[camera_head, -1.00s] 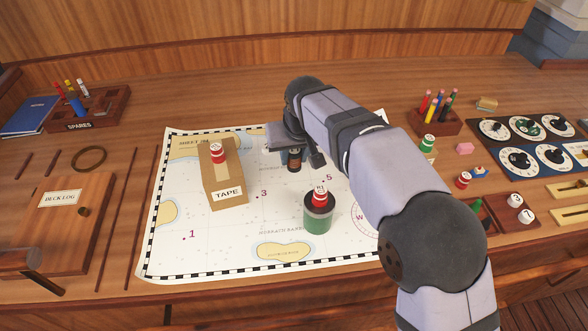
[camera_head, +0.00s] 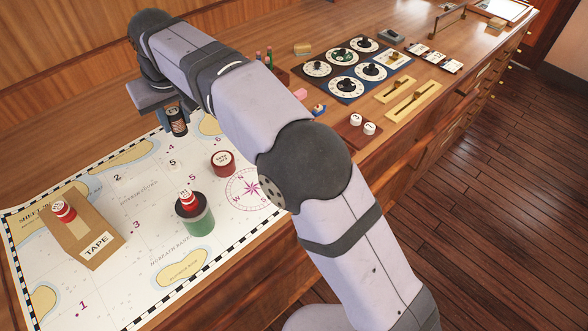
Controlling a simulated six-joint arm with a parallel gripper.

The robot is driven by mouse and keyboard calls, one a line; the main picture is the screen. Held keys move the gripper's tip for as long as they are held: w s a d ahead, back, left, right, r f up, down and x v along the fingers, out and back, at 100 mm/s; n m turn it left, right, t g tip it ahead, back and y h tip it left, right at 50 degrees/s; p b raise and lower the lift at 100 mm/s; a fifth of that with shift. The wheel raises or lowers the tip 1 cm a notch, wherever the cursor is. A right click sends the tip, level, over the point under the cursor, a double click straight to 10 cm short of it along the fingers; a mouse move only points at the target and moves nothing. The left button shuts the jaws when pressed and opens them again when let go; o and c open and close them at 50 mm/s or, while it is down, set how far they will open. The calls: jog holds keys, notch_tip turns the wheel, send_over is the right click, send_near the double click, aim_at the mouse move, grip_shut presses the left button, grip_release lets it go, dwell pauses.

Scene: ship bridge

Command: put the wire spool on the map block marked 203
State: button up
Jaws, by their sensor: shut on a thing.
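My gripper (camera_head: 172,120) is at the upper left, over the far part of the chart. It is shut on a small dark cylinder with a brownish band (camera_head: 177,123), which seems to be the wire spool. It hangs upright; whether it touches the chart I cannot tell. The chart (camera_head: 140,195) lies flat with printed marks such as 1, 2, 3, 4 and 5. I cannot read a 203 on any part of it; my arm hides some of its right side.
On the chart stand a cardboard TAPE box (camera_head: 85,228) with a red-and-white piece on top, a green tin (camera_head: 197,220) with another such piece, and a round red tin (camera_head: 222,163). Dial panels (camera_head: 345,70) and brass sliders (camera_head: 412,97) lie to the right.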

jog(key=w+d+r+m+h+p, duration=0.1)
jog(key=w+d+r+m, duration=0.15)
jog(key=d, duration=0.75)
jog(key=w+d+r+m+p, duration=0.15)
jog(key=d+r, duration=0.25)
jog(key=d, duration=0.6)
jog(key=s+d+f, duration=0.2)
jog(key=d+f, duration=0.1)
jog(key=d, duration=0.2)
jog(key=shift+m+t+h, duration=0.5)
jog(key=shift+m, duration=0.4)
jog(key=shift+s+d+f+p, duration=0.3)
jog(key=shift+s+f, duration=0.1)
jog(key=shift+f, duration=2.4)
jog(key=shift+s+d+f+p, duration=0.25)
jog(key=shift+s+f+p, duration=0.1)
jog(key=shift+f, duration=2.5)
jog(key=shift+s+d+f+p, duration=0.3)
jog(key=shift+s+f, duration=0.1)
jog(key=shift+f, duration=2.4)
jog(key=shift+f, duration=0.2)
jog(key=o, duration=1.1)
jog(key=shift+c, duration=0.2)
